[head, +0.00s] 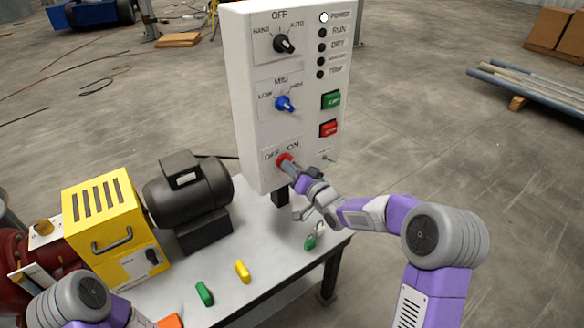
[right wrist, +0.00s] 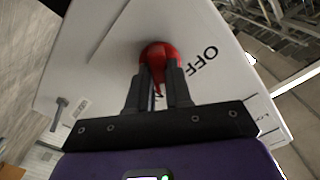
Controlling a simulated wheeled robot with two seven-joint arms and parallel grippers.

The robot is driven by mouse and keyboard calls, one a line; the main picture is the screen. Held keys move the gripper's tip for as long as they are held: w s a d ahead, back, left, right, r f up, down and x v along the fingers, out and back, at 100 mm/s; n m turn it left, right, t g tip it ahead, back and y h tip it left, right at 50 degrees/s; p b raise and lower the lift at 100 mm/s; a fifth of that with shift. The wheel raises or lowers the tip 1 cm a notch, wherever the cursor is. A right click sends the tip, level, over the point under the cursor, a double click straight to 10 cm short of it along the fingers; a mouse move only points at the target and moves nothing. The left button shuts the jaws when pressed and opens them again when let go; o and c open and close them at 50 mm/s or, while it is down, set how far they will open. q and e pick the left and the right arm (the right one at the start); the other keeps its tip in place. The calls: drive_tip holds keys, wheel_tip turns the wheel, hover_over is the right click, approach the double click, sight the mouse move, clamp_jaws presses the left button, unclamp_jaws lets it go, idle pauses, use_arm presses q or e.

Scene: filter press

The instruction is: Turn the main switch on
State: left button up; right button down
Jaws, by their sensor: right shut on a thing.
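The main switch (head: 282,159) is a red rotary knob low on the white control panel (head: 246,137), with OFF and ON printed above it. The red knob also shows in the right wrist view (right wrist: 160,52), with the word OFF to its right. My right gripper (head: 291,169) is shut on this knob; its two dark fingers (right wrist: 165,80) sit on either side of the knob's grip. The fingers partly hide the knob, so its exact angle is hard to tell. The white POWER lamp (head: 323,18) is lit at the top right. My left gripper is out of view.
Above the red knob are a blue knob (head: 284,104) and a black knob (head: 284,44). Green (head: 330,100) and red (head: 328,129) buttons sit at the right. A yellow machine (head: 103,222) and dark motor (head: 188,195) stand on the table (head: 262,268).

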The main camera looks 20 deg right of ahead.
drive_tip(key=shift+m, duration=0.8)
drive_tip(key=c, duration=1)
unclamp_jaws()
drive_tip(key=shift+c, duration=0.2)
drive_tip(key=p+v, duration=0.1)
drive_tip(key=v, duration=0.6)
drive_tip(key=shift+s, duration=0.3)
drive_tip(key=shift+f, duration=0.1)
